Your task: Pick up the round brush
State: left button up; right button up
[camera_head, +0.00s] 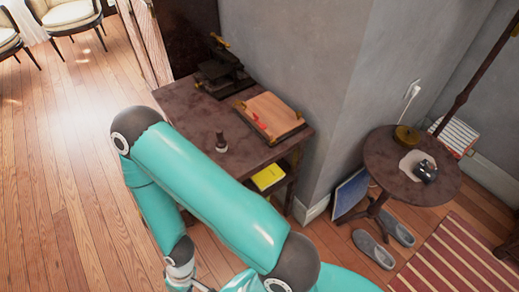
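No thing in view is clearly a round brush. A small dark upright object (221,142) with a narrow top stands near the front of the brown side table; it is too small to tell whether it is the brush. One of my teal arms rises from the bottom edge, right of centre, bends at a dark elbow and drops towards the lower left. It looks like my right arm. Grey metal parts of its gripper end (180,272) show near the bottom edge, partly cut off, and its fingers cannot be made out. My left gripper is not visible.
The brown table (195,116) also holds a dark device (220,70) and a wooden tray (268,117); a yellow book (269,177) lies below. A round table (385,170) at right holds a brass dish (408,136) and a dark object (425,171). Slippers (373,249) lie below.

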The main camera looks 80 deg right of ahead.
aim_at(221, 144)
jog(key=k, duration=1.05)
jog(key=z, duration=0.8)
jog(key=i, duration=0.95)
jog(key=z, duration=0.1)
